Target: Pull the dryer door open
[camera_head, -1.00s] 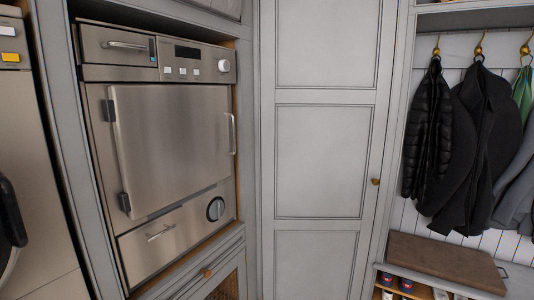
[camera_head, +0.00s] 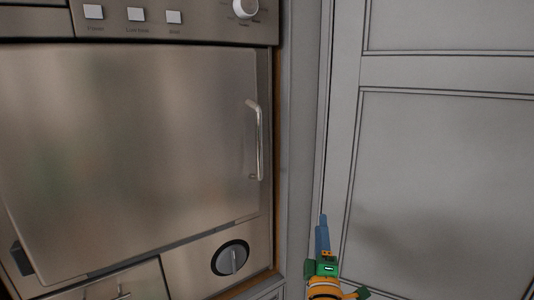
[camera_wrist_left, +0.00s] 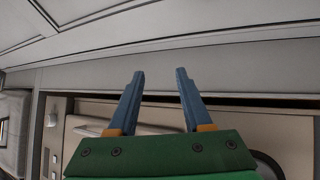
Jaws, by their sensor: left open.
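The dryer door (camera_head: 130,140) is a brushed-steel panel filling the left of the head view, and it looks shut. Its upright bar handle (camera_head: 257,140) is near the door's right edge. My left gripper (camera_head: 322,222) is below and to the right of the handle, apart from it, in front of the grey cabinetry. In the left wrist view its two blue fingers (camera_wrist_left: 160,75) are spread with nothing between them. My right gripper is not in view.
Above the door is a control panel with buttons and a white knob (camera_head: 245,8). Below it are a dark round dial (camera_head: 230,258) and a lower panel. A grey panelled cabinet door (camera_head: 450,180) stands close on the right.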

